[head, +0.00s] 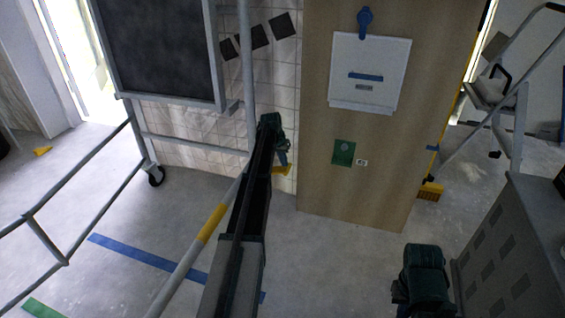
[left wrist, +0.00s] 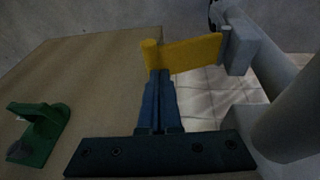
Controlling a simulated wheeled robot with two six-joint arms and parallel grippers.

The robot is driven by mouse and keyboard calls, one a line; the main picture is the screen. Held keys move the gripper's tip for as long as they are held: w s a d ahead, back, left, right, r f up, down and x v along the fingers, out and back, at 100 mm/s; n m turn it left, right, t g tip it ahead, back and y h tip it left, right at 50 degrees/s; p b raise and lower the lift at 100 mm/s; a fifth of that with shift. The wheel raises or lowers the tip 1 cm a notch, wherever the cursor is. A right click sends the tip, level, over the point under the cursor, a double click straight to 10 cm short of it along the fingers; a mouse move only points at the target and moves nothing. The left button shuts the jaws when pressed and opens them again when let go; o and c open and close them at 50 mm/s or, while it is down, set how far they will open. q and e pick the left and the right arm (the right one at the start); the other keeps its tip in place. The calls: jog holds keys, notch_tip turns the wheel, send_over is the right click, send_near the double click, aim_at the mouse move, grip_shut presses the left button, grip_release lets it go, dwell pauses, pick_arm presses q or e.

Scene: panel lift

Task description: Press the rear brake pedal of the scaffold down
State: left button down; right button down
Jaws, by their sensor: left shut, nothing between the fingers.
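The yellow brake pedal (head: 283,170) sticks out low from the grey scaffold post (head: 248,75), beside the wooden panel. In the left wrist view the yellow pedal (left wrist: 190,52) juts left from a grey bracket (left wrist: 240,50) on the scaffold tube. My left gripper (head: 284,158) is at the pedal, partly covering it in the head view. Its blue fingers (left wrist: 159,74) are shut and empty, with their tips at the pedal's free left end. I cannot tell whether they touch it. My right gripper's fingers do not show.
The wooden panel (head: 318,180) stands right of the pedal, with a green bracket (head: 344,152) on it. A scaffold rail with a yellow band (head: 211,223) runs under my left arm. A grey cabinet (head: 515,250) stands at right, a stepladder (head: 515,120) behind. Floor at left is open.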

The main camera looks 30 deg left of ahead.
pick_arm(q)
jog(key=shift+d+f+y+b, duration=0.55)
jog(key=shift+f+y+b, duration=0.05)
jog(key=shift+f+y, duration=0.1)
notch_tip(320, 180, down, 6)
jog(key=d+b, duration=0.2)
jog(key=b, duration=0.4)
jog(key=shift+w, duration=0.35)
jog(key=shift+f, duration=0.15)
dwell(0.4)
jog(key=s+d+r+p, duration=0.1)
jog(key=d+r+p, duration=0.6)
jog(key=r+p, duration=0.4)
jog(key=shift+s+r, duration=0.15)
jog(key=shift+r, duration=0.3)
